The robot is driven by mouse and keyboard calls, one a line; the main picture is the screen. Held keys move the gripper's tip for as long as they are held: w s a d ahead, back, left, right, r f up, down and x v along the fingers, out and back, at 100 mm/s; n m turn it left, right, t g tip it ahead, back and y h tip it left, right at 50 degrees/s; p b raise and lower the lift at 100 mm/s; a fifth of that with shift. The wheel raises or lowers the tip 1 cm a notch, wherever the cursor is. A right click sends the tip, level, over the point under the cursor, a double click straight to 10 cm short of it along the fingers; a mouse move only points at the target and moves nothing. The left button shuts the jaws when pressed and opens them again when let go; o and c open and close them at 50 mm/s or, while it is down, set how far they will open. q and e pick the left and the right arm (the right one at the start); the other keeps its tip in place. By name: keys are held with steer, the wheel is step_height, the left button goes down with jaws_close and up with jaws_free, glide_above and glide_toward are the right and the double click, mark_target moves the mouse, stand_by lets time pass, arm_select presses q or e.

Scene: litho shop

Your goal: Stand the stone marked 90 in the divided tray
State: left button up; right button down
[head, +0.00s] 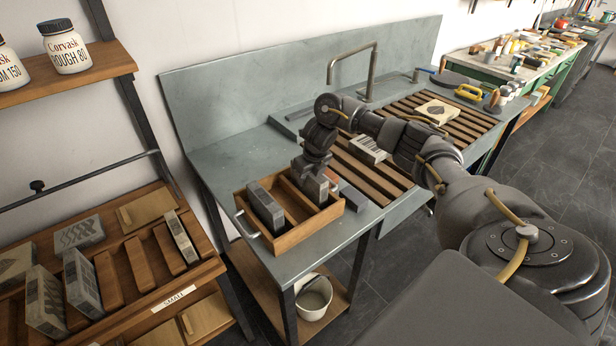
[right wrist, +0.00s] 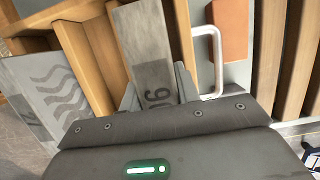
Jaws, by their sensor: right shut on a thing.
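The divided tray (head: 292,238) is a wooden box with dividers and pale end handles, on the grey sink counter. My right gripper (head: 316,166) points down over its right part. It is shut on the stone marked 90 (head: 309,186), a grey block held on edge. In the right wrist view the marking shows on the stone (right wrist: 147,45) between the fingers (right wrist: 158,92). The stone's lower part is hidden by the tray, so I cannot tell whether it rests on the floor. Another grey stone (head: 265,207) stands in the left compartment; its wave-marked face (right wrist: 45,90) shows in the wrist view. My left gripper is out of view.
A reddish block (right wrist: 230,30) and a grey block (head: 354,198) lie close beside the tray's right end. A slatted rack (head: 375,180) and a tap (head: 352,65) are behind. A wooden shelf rack (head: 130,290) with several stones stands at left. A bucket (head: 313,300) is below.

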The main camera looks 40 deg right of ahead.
steer(key=shift+w+f+b, duration=0.1)
steer(key=shift+f+b, duration=0.2)
steer(key=shift+b, duration=0.05)
stand_by(0.3)
steer(key=c, duration=1.3)
jaws_free()
steer(key=o, duration=0.4)
steer(key=shift+r, duration=0.1)
steer(key=shift+c, duration=0.2)
steer(key=shift+s+f, duration=0.2)
steer(key=shift+f, duration=0.05)
step_height(320, 180, up, 9)
steer(key=p, duration=0.7)
steer(key=shift+r, duration=0.15)
